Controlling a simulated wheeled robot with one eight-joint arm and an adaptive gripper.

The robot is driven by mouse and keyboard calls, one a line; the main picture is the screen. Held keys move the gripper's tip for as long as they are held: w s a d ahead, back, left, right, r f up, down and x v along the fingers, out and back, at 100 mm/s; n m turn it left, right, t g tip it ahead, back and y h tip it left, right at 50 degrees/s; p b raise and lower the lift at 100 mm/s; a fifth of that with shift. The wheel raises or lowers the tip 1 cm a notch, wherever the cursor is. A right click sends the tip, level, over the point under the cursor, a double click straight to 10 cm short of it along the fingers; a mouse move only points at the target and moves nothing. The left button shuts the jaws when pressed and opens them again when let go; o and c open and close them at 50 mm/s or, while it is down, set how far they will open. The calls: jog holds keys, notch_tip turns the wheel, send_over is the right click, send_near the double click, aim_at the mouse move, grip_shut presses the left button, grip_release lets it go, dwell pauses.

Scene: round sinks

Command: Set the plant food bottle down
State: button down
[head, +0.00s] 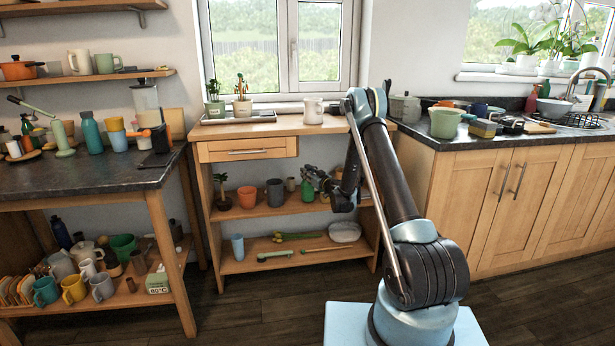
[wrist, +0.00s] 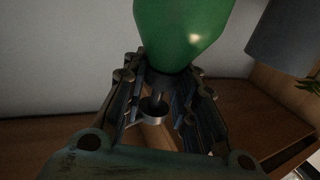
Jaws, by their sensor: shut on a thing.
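A green bottle (wrist: 185,35), which I take to be the plant food bottle, sits between the fingers of my gripper (wrist: 165,82) in the wrist view. The fingers are shut on its darker, narrower part, and the rounded green body shows beyond them. In the head view the green bottle (head: 307,190) shows at my gripper (head: 311,174), over the middle shelf (head: 262,210) of the wooden stand under the window. I cannot tell whether the bottle touches the shelf; its far end is out of the wrist view.
On the middle shelf, a dark grey pot (head: 275,193), an orange pot (head: 247,197) and a small green item (head: 291,184) stand left of my gripper. The stand's top board (head: 262,128) is above. The lower shelf (head: 245,262) holds a blue cup and garden tools.

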jog(key=shift+f, duration=0.45)
dwell(0.3)
jog(key=c, duration=1.2)
grip_release()
jog(key=v, duration=0.7)
jog(key=s+d+r+g, duration=0.25)
jog(key=s+r, duration=0.45)
jog(key=r, duration=0.6)
jog(key=s+d+r+g+h, duration=0.1)
jog(key=s+d+r+g, duration=0.15)
jog(key=s, duration=0.55)
jog(key=s+d+r+g+h, duration=0.1)
jog(key=s+d+r, duration=0.25)
jog(key=s, duration=0.35)
jog(key=s+d+f+m+g+h, duration=0.2)
jog(key=s+d, duration=0.4)
jog(key=s, duration=0.7)
jog(key=s+d+f+m+g+h, duration=0.2)
jog(key=s+d, duration=0.4)
jog(key=s, duration=0.8)
jog(key=s+d+f+m+g+h, duration=0.1)
jog(key=s+d+f+m+h, duration=0.2)
jog(key=s+d, duration=0.4)
jog(key=s+f+h, duration=0.1)
jog(key=s+h, duration=0.1)
jog(key=s, duration=0.4)
jog(key=shift+s+g, duration=0.2)
jog(key=shift+g, duration=0.2)
